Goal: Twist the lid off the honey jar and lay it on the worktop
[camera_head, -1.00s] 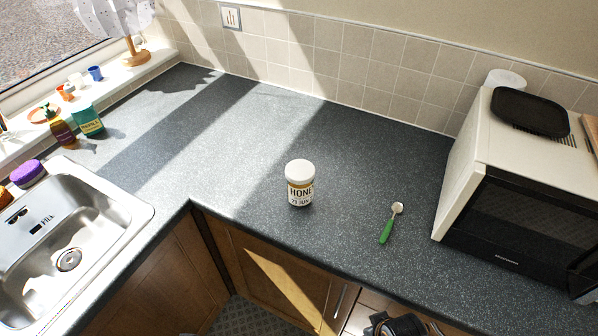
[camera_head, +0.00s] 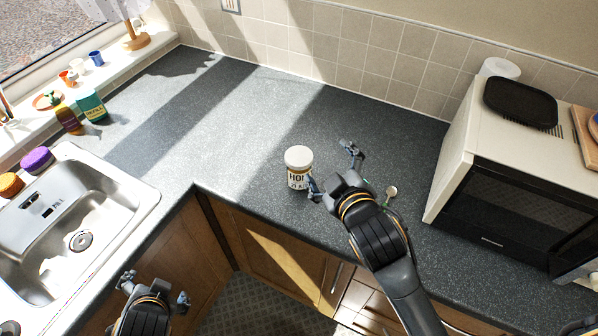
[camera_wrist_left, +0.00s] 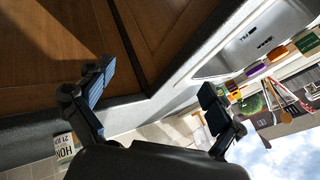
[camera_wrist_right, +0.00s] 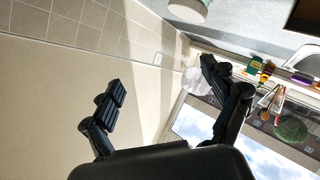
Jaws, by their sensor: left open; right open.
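The honey jar (camera_head: 297,177) stands upright on the dark speckled worktop (camera_head: 250,140), with its white lid (camera_head: 299,156) on. My right gripper (camera_head: 332,169) is open and empty just right of the jar, and one finger overlaps the label's edge; I cannot tell if it touches. The right wrist view shows part of a white round thing, likely the jar (camera_wrist_right: 188,10), at the top edge beyond the fingers. My left gripper (camera_head: 155,288) is open and empty, low in front of the cupboards. The jar's label also shows in the left wrist view (camera_wrist_left: 66,147).
A spoon (camera_head: 391,191) lies right of the jar, partly hidden by my right arm. A microwave (camera_head: 470,190) stands on the right and a sink (camera_head: 90,225) on the left. Bottles stand by the window sill. The worktop behind and left of the jar is clear.

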